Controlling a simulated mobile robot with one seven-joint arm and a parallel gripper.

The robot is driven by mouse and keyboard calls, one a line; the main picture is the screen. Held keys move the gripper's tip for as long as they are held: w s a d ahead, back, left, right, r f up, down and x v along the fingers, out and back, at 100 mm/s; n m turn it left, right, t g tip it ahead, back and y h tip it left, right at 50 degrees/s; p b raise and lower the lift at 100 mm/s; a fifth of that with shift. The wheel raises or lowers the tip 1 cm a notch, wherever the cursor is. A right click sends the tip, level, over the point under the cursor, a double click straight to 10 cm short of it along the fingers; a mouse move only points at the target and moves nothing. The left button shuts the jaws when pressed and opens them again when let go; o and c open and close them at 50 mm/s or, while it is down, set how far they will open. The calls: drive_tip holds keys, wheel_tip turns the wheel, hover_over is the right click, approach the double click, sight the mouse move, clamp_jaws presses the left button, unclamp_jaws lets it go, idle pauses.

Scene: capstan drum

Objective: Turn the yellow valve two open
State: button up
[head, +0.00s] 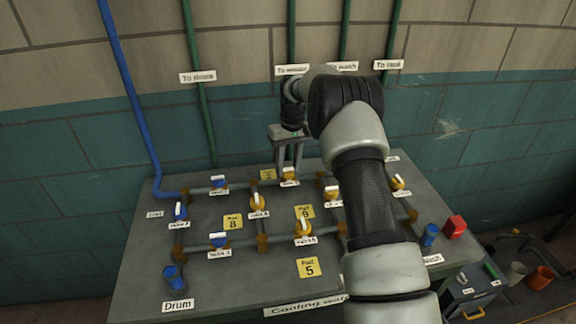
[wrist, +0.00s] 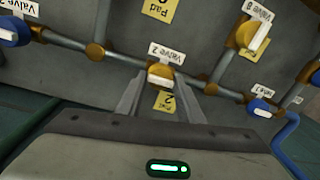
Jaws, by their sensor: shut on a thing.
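The yellow valve two (head: 289,174) sits on the rear pipe run of the sloped grey panel, with a white label in front of it. It also shows in the middle of the wrist view (wrist: 160,76), with a pale handle bar that looks roughly in line with the pipe. My gripper (head: 288,167) reaches down from above onto this valve. In the wrist view my gripper (wrist: 160,84) has one finger on each side of the handle and is shut on it. The exact contact is partly hidden.
Other yellow valves (head: 257,202) (head: 305,228) and blue valves (head: 219,241) (head: 180,211) stand close by on the panel (head: 140,275). A blue pipe (head: 128,80) rises at the left. A red block (head: 454,227) is at the right edge. My arm hides part of the right side.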

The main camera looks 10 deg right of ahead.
sight(293, 169)
drive_tip(key=shift+d, duration=0.2)
drive_tip(key=o, duration=1)
drive_tip(key=shift+a, duration=0.1)
drive_tip(key=shift+r, duration=0.1)
wheel_tip(293, 169, up, 17)
drive_tip(key=d+p, duration=0.1)
drive_tip(key=shift+w+d, duration=0.15)
drive_tip(key=shift+d, duration=0.05)
drive_tip(key=shift+r, duration=0.15)
